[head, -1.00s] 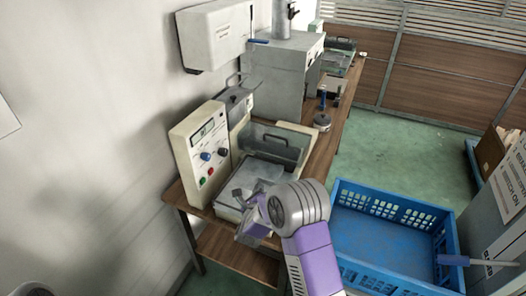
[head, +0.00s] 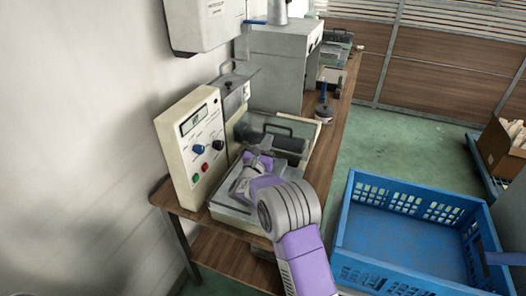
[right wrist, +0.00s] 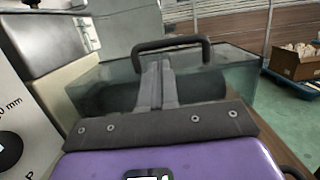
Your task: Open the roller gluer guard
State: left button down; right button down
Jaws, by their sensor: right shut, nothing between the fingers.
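The roller gluer (head: 190,150) stands on the wooden bench, with a cream control panel on its left side. Its clear guard (right wrist: 235,78) lies down over the dark roller, with a black bar handle (right wrist: 172,44) on top. The handle also shows in the head view (head: 268,126). My right gripper (head: 256,158) is shut and empty, just in front of the guard over the gluer's front plate. In the right wrist view its fingers (right wrist: 157,66) point at the guard below the handle. I cannot tell whether they touch it. My left gripper is not in view.
A blue crate (head: 352,215) stands to the right of the bench. A grey box machine (head: 275,65) and a small blue-handled item (head: 323,108) are farther back on the bench. A white wall box (head: 205,25) hangs above. Green floor lies open beyond the crate.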

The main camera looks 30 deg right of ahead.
aim_at(275, 129)
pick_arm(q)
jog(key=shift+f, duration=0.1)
pick_arm(e)
jog(key=x, duration=0.3)
jog(key=shift+w, duration=0.15)
jog(key=shift+d, duration=0.1)
